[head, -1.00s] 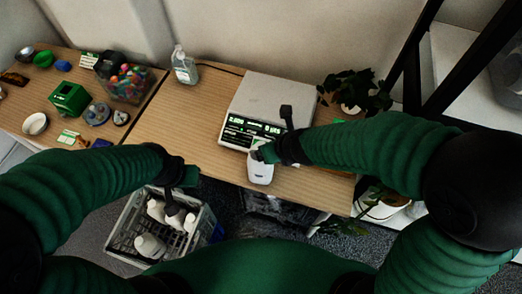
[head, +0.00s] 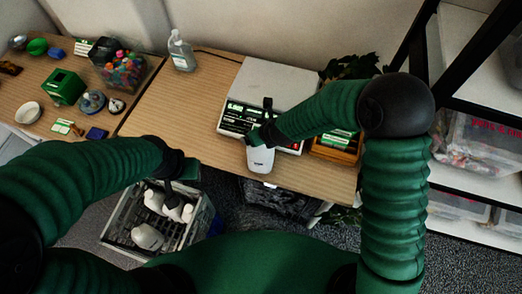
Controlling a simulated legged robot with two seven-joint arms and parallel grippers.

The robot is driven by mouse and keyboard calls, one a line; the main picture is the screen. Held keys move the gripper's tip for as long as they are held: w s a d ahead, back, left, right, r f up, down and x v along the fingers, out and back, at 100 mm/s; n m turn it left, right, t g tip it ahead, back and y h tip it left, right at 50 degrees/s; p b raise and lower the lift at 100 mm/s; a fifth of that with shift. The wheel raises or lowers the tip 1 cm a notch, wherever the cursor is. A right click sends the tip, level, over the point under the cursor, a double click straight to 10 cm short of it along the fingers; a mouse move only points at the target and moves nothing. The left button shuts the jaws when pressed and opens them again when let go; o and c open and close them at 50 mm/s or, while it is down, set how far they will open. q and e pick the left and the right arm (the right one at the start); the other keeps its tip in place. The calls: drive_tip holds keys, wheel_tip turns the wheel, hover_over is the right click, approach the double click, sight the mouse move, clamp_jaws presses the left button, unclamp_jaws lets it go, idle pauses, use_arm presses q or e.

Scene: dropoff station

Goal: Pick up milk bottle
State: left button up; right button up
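A white milk bottle (head: 260,160) is at the front of the scale, over the wooden counter. Its upper part is hidden by my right gripper (head: 257,137), which is at its top. I cannot tell if the fingers are closed on it or if the bottle rests on the counter. More white bottles (head: 148,237) lie in a grey crate (head: 203,222) low in front of the counter. My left gripper (head: 188,172) is above the crate's back edge, apart from the bottles; its fingers are not clear.
A scale (head: 275,82) with a lit display stands on the counter (head: 185,110). A clear dispenser bottle (head: 181,52) is at the back. A bin of colourful items (head: 122,70) and a green box (head: 64,87) are left. A plant (head: 350,66) and shelves (head: 465,187) are right.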

drive_tip(key=shift+s+r, duration=0.1)
drive_tip(key=c, duration=0.6)
clamp_jaws()
